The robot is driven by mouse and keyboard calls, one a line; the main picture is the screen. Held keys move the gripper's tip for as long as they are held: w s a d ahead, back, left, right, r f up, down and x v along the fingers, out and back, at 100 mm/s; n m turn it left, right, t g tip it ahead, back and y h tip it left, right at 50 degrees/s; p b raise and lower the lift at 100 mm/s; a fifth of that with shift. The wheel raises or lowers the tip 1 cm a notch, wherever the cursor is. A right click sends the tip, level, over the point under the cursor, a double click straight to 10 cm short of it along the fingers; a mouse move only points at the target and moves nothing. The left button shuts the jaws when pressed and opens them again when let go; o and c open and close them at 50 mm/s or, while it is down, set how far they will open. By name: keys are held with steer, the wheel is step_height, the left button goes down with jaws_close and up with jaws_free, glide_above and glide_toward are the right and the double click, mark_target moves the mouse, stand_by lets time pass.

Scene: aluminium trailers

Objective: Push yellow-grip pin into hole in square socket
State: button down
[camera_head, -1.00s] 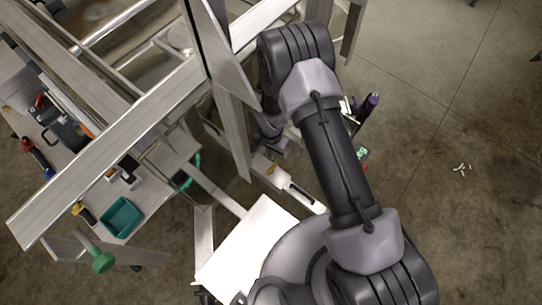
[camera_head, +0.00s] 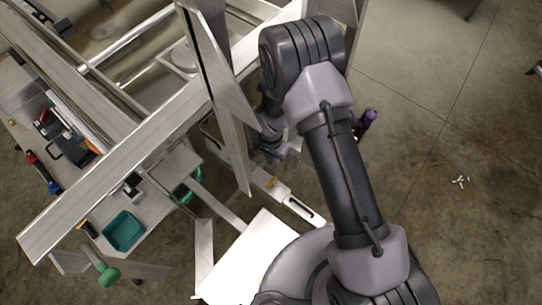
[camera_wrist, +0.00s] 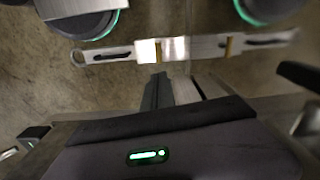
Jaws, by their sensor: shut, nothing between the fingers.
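A flat metal bar with slotted ends (camera_wrist: 105,54) crosses the wrist view, and it also shows in the head view (camera_head: 290,202). A bright square block, probably the square socket (camera_wrist: 172,49), sits on it. A small yellow piece, possibly the pin's grip (camera_wrist: 158,50), shows at this block, with another yellow band (camera_wrist: 228,46) to its right. I cannot tell how far any pin sits in a hole. My gripper (camera_wrist: 157,80) is shut and empty, its dark fingertips just below the block in the picture; contact is unclear. In the head view my arm partly hides it.
Aluminium trailer rails (camera_head: 130,150) and an upright post (camera_head: 235,140) stand close left of my arm. A shelf holds a teal tray (camera_head: 123,232) and tools. A green knob (camera_head: 108,275) sticks out below. Open floor (camera_head: 450,200) lies to the right.

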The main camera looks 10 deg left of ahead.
steer(key=b, duration=0.4)
glide_above(272, 182)
step_height(272, 182, down, 12)
steer(key=shift+w+a+r, duration=0.1)
steer(key=shift+f+b, duration=1.25)
steer(key=shift+f, duration=1.3)
steer(key=shift+f+b, duration=0.35)
steer(key=shift+b, duration=0.05)
steer(key=shift+r, duration=0.15)
